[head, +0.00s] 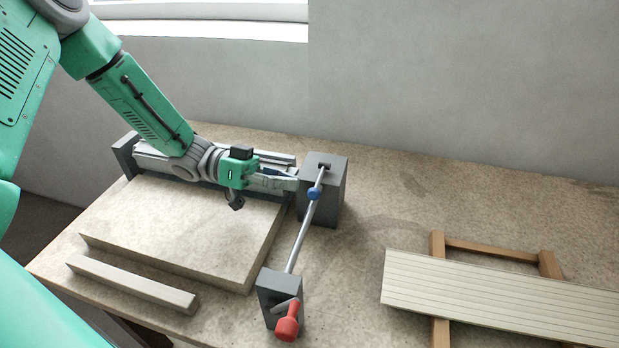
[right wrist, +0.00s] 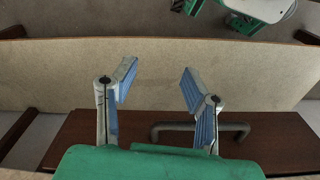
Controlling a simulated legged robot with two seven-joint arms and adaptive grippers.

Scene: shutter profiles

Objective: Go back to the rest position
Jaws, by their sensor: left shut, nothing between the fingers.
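My left arm reaches in from the upper left in the head view. Its gripper (head: 287,182) is shut and empty, beside the top of the rear dark grey block (head: 335,188); whether it touches the block I cannot tell. A metal rod (head: 303,232) with a blue collar (head: 314,193) runs from this block to the front grey block (head: 281,290), which bears a red-knobbed crank (head: 288,322). My right gripper (right wrist: 158,70) shows only in the right wrist view. Its two blue-padded fingers are spread with nothing between them.
A raised stone-like slab (head: 180,225) lies left of the rod, with a loose bar (head: 132,283) before it. Pale slatted profiles (head: 500,300) lie on a wooden frame (head: 490,250) at right. A dark brown panel with a handle (right wrist: 200,128) is below my right gripper.

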